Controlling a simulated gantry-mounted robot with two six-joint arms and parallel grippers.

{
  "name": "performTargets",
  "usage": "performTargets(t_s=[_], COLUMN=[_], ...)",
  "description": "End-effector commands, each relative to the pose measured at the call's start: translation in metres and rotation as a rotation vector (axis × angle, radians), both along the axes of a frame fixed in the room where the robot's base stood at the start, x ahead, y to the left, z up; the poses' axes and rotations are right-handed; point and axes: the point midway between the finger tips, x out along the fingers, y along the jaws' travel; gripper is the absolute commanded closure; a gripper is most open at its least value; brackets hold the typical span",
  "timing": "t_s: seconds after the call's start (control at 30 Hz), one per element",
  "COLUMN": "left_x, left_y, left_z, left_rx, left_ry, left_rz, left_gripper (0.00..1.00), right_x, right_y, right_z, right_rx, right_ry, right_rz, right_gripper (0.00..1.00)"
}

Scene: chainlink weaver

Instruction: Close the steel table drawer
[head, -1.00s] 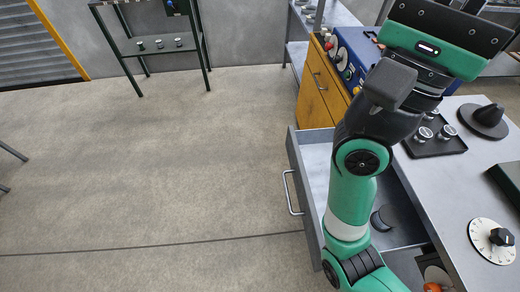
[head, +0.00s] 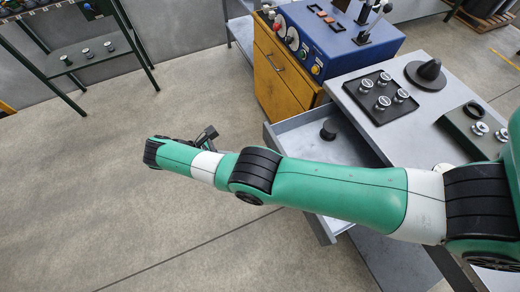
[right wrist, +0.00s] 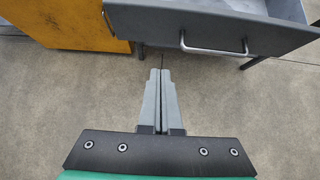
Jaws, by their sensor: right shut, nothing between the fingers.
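The steel table drawer (head: 300,135) stands pulled out from the grey steel table (head: 398,130), with a dark round item inside it. My right arm stretches across the drawer and hides much of its front and its handle in the head view. My right gripper (head: 211,131) is beyond the drawer front, over open floor. In the right wrist view, my right gripper (right wrist: 161,72) is shut and empty, pointing toward the drawer front (right wrist: 225,28) and its metal handle (right wrist: 218,49). The fingertips appear below and left of the handle, apart from it. My left gripper is out of view.
A yellow cabinet (head: 278,80) with a blue control box (head: 335,45) stands beside the drawer. The table holds a black tray (head: 373,108) of round parts and a dark knob-like piece (head: 427,72). The floor (head: 110,190) before the drawer is clear.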

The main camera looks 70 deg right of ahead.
Motion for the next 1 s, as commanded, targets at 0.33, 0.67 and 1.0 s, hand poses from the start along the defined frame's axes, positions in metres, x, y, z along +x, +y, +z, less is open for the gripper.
performTargets(t_s=[0.33,0.67,1.0], left_x=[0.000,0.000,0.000], left_y=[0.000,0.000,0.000], left_z=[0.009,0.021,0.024], left_rx=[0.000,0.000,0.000], left_ry=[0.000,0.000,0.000], left_rz=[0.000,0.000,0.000], left_gripper=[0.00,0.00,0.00], right_x=[-0.026,-0.061,-0.073], right_y=[-0.030,-0.069,-0.083], right_z=[-0.040,-0.066,-0.070], right_rx=[-0.001,-0.001,-0.001], right_ry=[0.000,-0.002,-0.002], right_rz=[-0.002,-0.002,0.001], right_gripper=[1.00,1.00,1.00])
